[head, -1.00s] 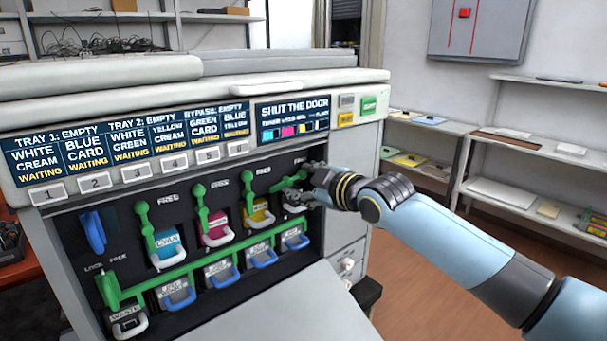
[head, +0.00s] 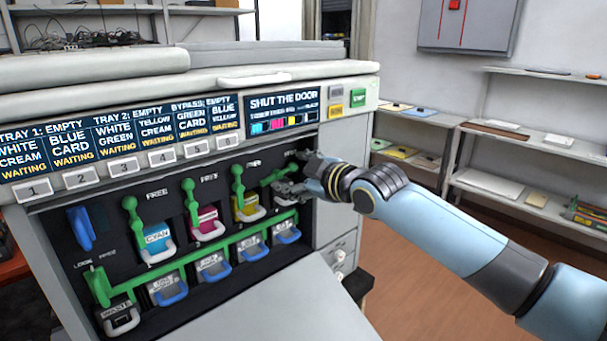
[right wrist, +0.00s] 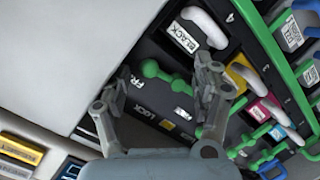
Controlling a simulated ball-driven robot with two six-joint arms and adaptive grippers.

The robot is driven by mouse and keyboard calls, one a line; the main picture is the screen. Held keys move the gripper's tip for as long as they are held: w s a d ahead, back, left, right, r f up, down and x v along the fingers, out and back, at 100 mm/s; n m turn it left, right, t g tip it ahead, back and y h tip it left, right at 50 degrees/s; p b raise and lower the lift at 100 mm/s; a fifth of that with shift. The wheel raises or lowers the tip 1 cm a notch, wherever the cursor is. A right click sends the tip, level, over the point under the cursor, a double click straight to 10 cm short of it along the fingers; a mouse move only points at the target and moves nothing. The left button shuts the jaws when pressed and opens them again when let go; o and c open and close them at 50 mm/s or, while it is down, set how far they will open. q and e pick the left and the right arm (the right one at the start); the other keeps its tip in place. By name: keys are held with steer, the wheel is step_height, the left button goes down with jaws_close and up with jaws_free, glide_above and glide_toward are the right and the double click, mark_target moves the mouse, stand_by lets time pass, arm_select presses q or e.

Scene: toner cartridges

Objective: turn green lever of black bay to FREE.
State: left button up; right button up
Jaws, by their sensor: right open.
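The green lever of the black bay (head: 278,176) leans over to the right, while the green levers of the neighbouring bays stand nearly upright. In the right wrist view this lever (right wrist: 165,76) shows between the fingers, close to the FREE and LOCK lettering. The black bay's cartridge (right wrist: 190,38), labelled BLACK, has a white handle and sits just above it in that view. My right gripper (head: 292,180) is at the black bay and partly hides it in the head view. Its fingers (right wrist: 162,88) are open, one on each side of the lever; contact is unclear. My left gripper is out of view.
Cyan (head: 157,238), magenta (head: 208,222) and yellow (head: 248,207) cartridges sit left of the black bay. A green bar (head: 200,252) runs below them over several blue-handled units. The lowered door (head: 300,305) lies in front. The screen (head: 283,108) reads SHUT THE DOOR.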

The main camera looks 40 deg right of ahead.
steer(key=v, duration=0.7)
steer(key=shift+s, duration=0.2)
steer(key=shift+d, duration=0.1)
